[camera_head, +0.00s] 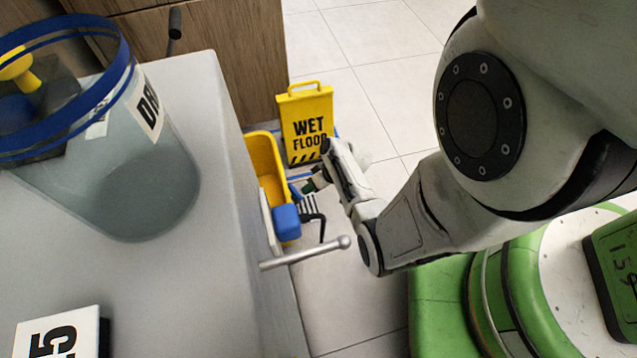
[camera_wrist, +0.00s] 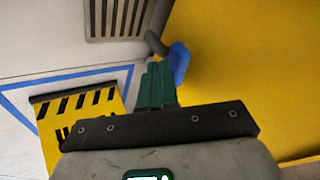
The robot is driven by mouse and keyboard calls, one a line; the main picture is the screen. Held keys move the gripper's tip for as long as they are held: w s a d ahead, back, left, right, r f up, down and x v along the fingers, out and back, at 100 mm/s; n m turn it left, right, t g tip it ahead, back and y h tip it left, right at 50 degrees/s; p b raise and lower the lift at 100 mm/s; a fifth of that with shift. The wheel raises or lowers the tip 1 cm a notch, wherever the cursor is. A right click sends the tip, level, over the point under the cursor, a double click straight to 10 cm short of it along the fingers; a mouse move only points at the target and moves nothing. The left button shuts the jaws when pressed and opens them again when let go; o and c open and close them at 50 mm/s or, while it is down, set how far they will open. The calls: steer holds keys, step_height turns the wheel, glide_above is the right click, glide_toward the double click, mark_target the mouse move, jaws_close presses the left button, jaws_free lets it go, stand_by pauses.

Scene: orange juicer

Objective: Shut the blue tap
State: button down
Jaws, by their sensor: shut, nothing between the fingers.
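The blue tap (camera_wrist: 179,62) shows in the wrist view as a blue piece joined to a short grey pipe, just beyond my fingertips and beside a yellow surface. In the head view a small blue piece (camera_head: 295,190) lies near my fingertips, beside the yellow bucket; I cannot tell for sure that it is the same tap. My gripper (camera_wrist: 156,84) has its green fingers together with nothing between them. The fingertips are close to the tap; I cannot tell if they touch. My gripper also shows in the head view (camera_head: 311,186), low beside the bench, pointing left.
A yellow bucket (camera_head: 268,165) stands beside the grey bench (camera_head: 225,215). A yellow wet-floor sign (camera_head: 307,115) stands behind it. A clear blue-rimmed vessel (camera_head: 120,190) stands on the bench. Tiled floor is free behind.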

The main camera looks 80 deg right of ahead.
steer(key=shift+w+a, duration=0.3)
